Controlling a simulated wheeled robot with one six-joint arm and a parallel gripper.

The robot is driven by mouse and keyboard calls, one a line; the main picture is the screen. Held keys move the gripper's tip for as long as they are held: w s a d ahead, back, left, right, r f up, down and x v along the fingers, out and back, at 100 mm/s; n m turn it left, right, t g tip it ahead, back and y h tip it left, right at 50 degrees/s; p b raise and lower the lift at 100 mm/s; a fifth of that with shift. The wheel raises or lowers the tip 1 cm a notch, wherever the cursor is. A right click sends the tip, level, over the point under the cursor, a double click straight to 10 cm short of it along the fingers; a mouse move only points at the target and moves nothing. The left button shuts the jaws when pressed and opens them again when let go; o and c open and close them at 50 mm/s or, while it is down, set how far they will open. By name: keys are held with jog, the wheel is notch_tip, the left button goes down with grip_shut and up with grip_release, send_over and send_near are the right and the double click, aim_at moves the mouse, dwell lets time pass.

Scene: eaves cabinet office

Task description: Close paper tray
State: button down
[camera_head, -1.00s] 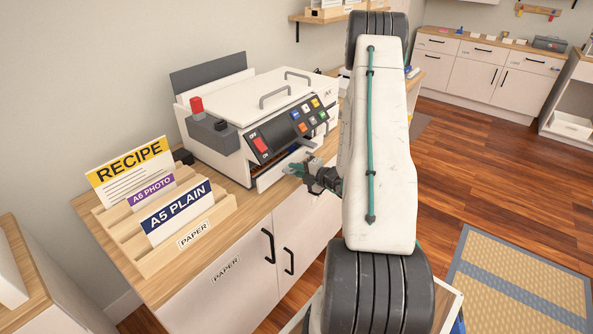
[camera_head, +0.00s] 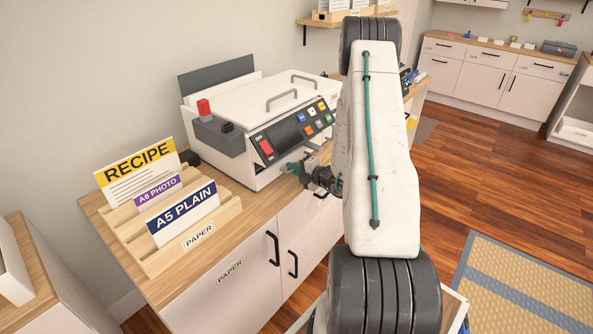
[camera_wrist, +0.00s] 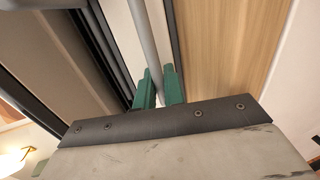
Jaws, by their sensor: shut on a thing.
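The white printer (camera_head: 225,165) stands on the wooden counter. Its paper tray (camera_head: 268,174) is in the lower front, and its white face looks about level with the printer's front. My gripper (camera_head: 294,169) is at the right part of the tray front, below the button panel. In the wrist view my green fingers (camera_wrist: 159,87) lie on either side of a grey bar (camera_wrist: 146,35), which looks like the tray handle, and are shut on it. My arm and gripper hide the right end of the tray and the printer's right front.
A wooden paper rack (camera_head: 170,235) with RECIPE, A6 PHOTO and A5 PLAIN cards stands left of the printer. The counter (camera_head: 245,205) in front of the printer is bare. White cabinet doors with black handles (camera_head: 273,248) are below.

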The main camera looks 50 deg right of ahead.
jog(key=c, duration=1.9)
grip_release()
jog(key=shift+w, duration=0.15)
jog(key=shift+v, duration=4)
